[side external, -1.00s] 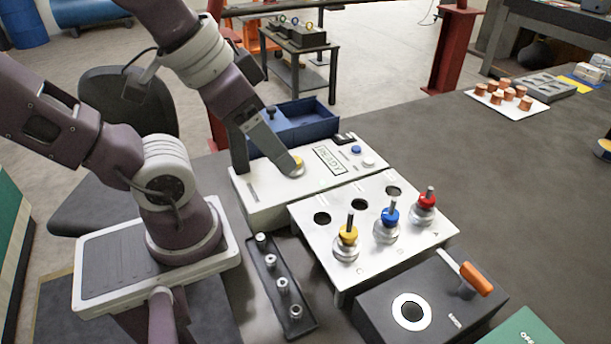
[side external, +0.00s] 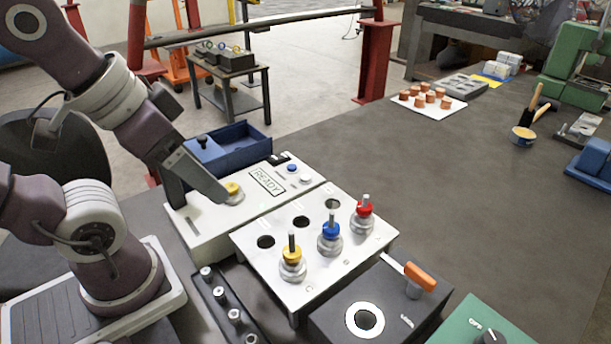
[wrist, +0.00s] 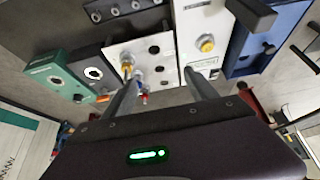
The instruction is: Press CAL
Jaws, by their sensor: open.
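A white box (side external: 210,223) has a display reading READY (side external: 267,182), a blue button (side external: 292,167), a white button (side external: 306,180) and a yellow-topped part in a silver ring (side external: 233,189). The small print by the buttons is too small to read, so I cannot tell which is CAL. My gripper (side external: 200,203) is low over the box's left part, with one fingertip beside the yellow-topped part; whether it touches is unclear. In the wrist view, the fingers stand apart and empty, and the yellow top (wrist: 207,43) shows near one of them.
A white plate (side external: 300,232) with holes and yellow, blue and red-topped plungers stands in front of the box. A blue bin (side external: 250,148) lies behind. A black box with an orange handle (side external: 420,277) and a green OFF box (side external: 470,318) are nearer. The table's right middle is clear.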

